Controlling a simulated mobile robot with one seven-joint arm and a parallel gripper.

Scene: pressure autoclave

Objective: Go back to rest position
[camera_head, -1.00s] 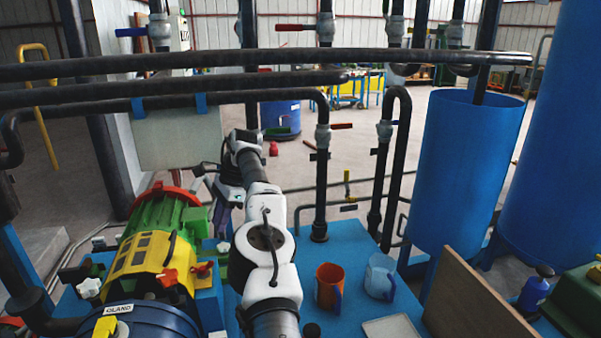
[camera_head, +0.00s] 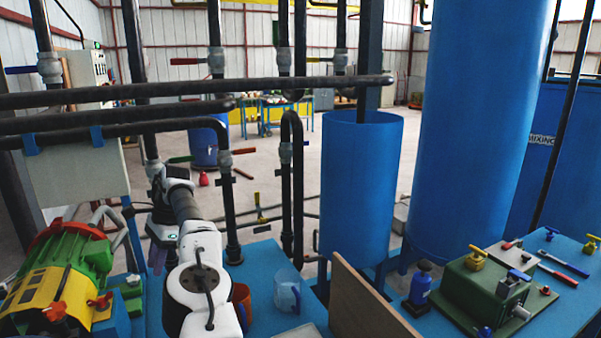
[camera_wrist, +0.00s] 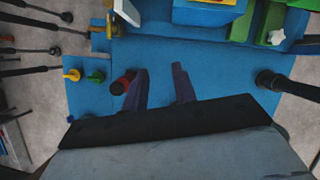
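My gripper (camera_wrist: 158,78) shows in the wrist view with its two dark purple fingers apart and nothing between them. It hangs above the blue platform (camera_wrist: 150,55). A dark rod with a red end (camera_wrist: 123,83) lies close beside the left finger; I cannot tell if they touch. In the head view my white arm reaches forward from the bottom, left of the middle, and bends down at the wrist. The fingers are only partly seen there, beside the yellow and green pump (camera_head: 60,275).
An orange mug (camera_head: 241,298) and a clear bluish jug (camera_head: 287,291) stand right of my arm. A brown board (camera_head: 365,305) stands near them. Dark horizontal pipes (camera_head: 300,86) cross ahead. A blue tank (camera_head: 360,185) and a green valve block (camera_head: 478,288) are farther right.

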